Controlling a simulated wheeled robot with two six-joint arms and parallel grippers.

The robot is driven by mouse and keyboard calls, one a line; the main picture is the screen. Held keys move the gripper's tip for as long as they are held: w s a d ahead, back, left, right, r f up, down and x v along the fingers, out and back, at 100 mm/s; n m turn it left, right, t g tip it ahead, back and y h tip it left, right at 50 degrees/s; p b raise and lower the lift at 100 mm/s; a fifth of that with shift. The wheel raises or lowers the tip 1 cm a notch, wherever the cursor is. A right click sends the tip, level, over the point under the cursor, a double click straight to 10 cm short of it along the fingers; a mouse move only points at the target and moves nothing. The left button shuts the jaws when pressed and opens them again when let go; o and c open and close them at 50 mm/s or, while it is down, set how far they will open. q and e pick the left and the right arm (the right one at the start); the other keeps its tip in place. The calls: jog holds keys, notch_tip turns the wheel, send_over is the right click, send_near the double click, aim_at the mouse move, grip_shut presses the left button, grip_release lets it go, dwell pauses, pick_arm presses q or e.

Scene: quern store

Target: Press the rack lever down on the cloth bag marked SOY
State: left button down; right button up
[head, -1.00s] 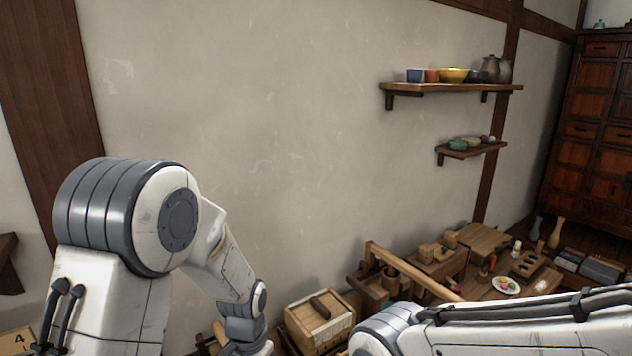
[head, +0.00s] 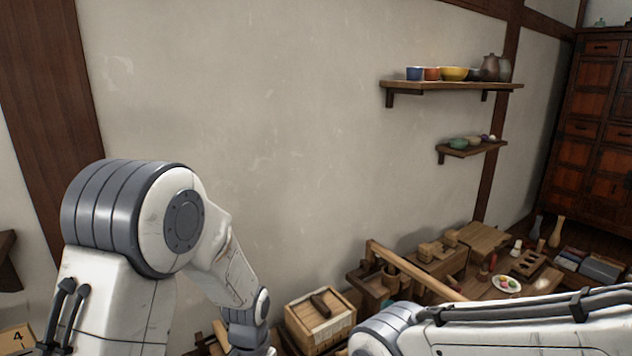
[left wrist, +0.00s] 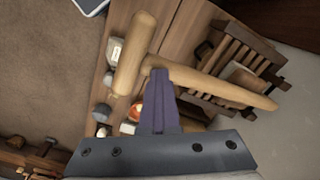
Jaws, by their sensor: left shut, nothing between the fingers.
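In the left wrist view a pale wooden lever (left wrist: 215,88) with a thick round crosspiece (left wrist: 135,55) at its left end lies across the middle. My left gripper (left wrist: 161,74) is shut and empty, its dark fingertips overlapping the lever close to the crosspiece. I cannot tell whether they touch. A slatted dark wooden rack (left wrist: 232,62) stands beyond the lever at the right, with a pale tan thing partly visible in it. I cannot read any SOY mark, so the bag cannot be made out for certain. My right gripper is out of view.
Small items, including a pale labelled thing (left wrist: 116,49) and an orange-and-white round thing (left wrist: 136,111), lie around the crosspiece. In the head view a lidded wooden box (head: 320,318) and a low table of tools (head: 510,285) stand by the wall (head: 280,130).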

pick_arm(q)
jog(key=shift+s+d+f+b, duration=0.2)
jog(key=shift+s+f+b, duration=0.15)
jog(key=shift+f, duration=0.35)
jog(key=shift+s+d+f+b, duration=0.2)
jog(key=shift+s+f+b, duration=0.15)
jog(key=shift+f, duration=0.3)
dwell(0.4)
jog(key=shift+s+d+f+b, duration=0.15)
jog(key=shift+f+b, duration=0.3)
jog(key=shift+f, duration=0.45)
jog(key=shift+s+d+f+b, duration=0.15)
jog(key=shift+f+b, duration=0.25)
jog(key=shift+f, duration=0.5)
dwell(1.5)
jog(key=shift+a, duration=0.1)
notch_tip(320, 180, up, 8)
jog(key=p, duration=0.7)
jog(key=shift+r, duration=0.2)
jog(key=shift+f, duration=0.1)
